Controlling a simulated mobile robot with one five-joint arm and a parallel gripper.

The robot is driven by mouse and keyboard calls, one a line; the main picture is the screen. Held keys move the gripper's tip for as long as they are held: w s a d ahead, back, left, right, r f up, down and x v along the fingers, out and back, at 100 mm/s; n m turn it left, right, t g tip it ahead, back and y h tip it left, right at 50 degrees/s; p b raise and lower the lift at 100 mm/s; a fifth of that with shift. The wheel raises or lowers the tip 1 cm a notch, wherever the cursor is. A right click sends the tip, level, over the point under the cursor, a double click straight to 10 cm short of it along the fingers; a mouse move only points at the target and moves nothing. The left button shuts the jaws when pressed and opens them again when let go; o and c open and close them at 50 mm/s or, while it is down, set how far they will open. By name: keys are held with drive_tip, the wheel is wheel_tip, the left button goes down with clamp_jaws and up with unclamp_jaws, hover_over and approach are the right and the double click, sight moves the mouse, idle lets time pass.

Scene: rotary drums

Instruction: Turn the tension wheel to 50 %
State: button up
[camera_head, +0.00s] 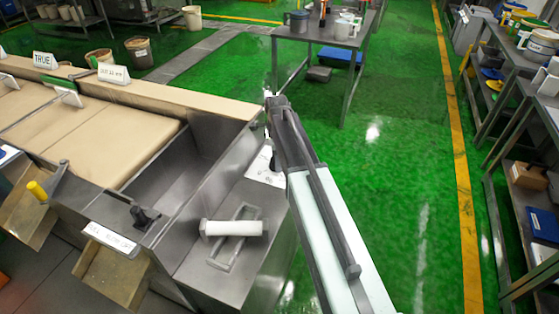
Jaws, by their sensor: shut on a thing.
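A white marked plate (261,167) lies on the steel top at the right end of the machine, and its marks are too small to read. My arm reaches in from the lower right, and its end hangs over this plate. My gripper (276,163), a small dark shape beside the arm link, is down at the plate's right part. It is shut on the tension wheel, which is mostly hidden by the gripper and arm. The wheel's setting cannot be read.
A white roller handle on a grey bracket (232,229) stands in front of the plate. An open steel trough (180,165) and a small black lever (140,215) are to the left. A grey table (325,35) stands behind, and shelves (510,150) at right. Green floor between is clear.

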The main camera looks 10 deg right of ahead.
drive_tip(key=shift+s+d+m, duration=0.1)
drive_tip(key=shift+d+m, duration=0.05)
drive_tip(key=shift+m, duration=0.65)
drive_tip(key=shift+s+d+m, duration=0.1)
drive_tip(key=shift+m, duration=0.7)
drive_tip(key=o, duration=1.4)
drive_tip(key=shift+a, duration=0.1)
drive_tip(key=shift+w, duration=0.1)
wheel_tip(320, 180, up, 8)
drive_tip(key=p, duration=0.8)
drive_tip(key=shift+f, duration=0.1)
